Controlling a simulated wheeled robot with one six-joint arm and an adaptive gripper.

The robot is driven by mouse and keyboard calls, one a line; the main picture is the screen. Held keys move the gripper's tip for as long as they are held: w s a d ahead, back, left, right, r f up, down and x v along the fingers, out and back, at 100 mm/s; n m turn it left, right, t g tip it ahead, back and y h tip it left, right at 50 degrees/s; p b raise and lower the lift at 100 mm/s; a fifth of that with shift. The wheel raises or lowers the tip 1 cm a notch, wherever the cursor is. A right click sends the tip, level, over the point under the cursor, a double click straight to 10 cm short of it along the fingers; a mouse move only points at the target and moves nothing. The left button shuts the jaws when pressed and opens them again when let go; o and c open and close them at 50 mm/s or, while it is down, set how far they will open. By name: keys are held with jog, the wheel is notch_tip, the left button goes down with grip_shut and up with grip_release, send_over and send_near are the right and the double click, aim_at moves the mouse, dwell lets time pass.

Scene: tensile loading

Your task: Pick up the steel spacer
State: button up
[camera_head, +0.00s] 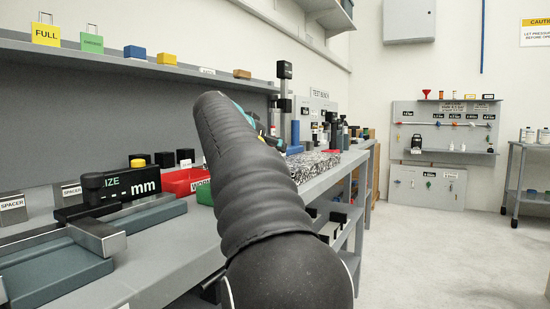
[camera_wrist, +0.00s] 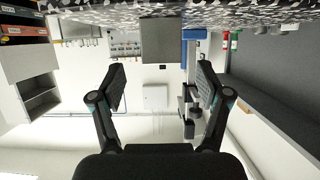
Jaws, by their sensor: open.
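My gripper (camera_wrist: 160,76) is open in the wrist view, its two fingers wide apart with nothing held. That view is upside down. A plain grey block (camera_wrist: 162,41), which may be the steel spacer, stands on a speckled surface (camera_wrist: 240,15). It lies ahead of the fingertips, roughly centred in the gap and apart from both. In the head view the speckled slab (camera_head: 312,165) lies on the bench, and my arm hides the gripper and this block. Two small grey blocks labelled SPACER (camera_head: 12,208) (camera_head: 72,192) stand at the far left of the bench.
A grey bench (camera_head: 180,245) runs along the left wall. It holds a dark size gauge (camera_head: 125,186) and a red bin (camera_head: 182,181). A shelf (camera_head: 140,67) above carries coloured blocks. The floor (camera_head: 430,250) to the right is clear. A pegboard stand (camera_head: 445,125) is at the back.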

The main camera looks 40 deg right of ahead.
jog(key=x, duration=0.4)
jog(key=shift+w+d+r, duration=0.1)
grip_shut()
jog(key=shift+r, duration=0.1)
jog(key=shift+r, duration=0.1)
